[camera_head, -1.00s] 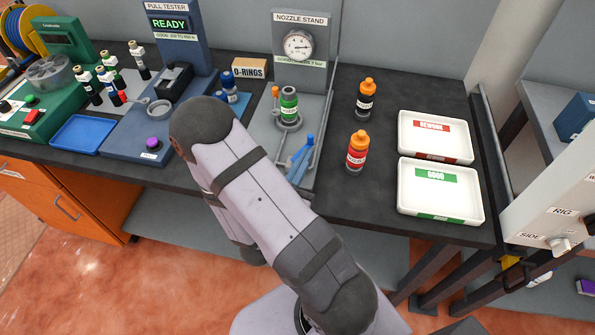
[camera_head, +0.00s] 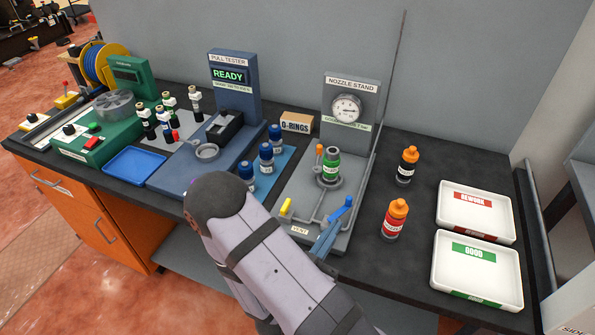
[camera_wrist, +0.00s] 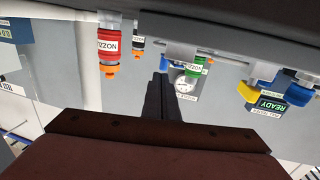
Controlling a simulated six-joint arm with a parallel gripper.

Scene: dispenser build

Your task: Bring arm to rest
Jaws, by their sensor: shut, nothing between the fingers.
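My arm (camera_head: 265,250) reaches up from the bottom of the head view, its dark rounded joint in front of the bench edge.
A red bottle (camera_head: 395,219) and a dark bottle (camera_head: 407,165) with orange caps stand right of the nozzle stand. The REWORK tray (camera_head: 448,213) and GOOD tray (camera_head: 447,275) lie at the right. Several blue-capped bottles (camera_head: 266,158) stand near the pull tester (camera_head: 233,85). A blue lever (camera_head: 325,240) sticks out in front.

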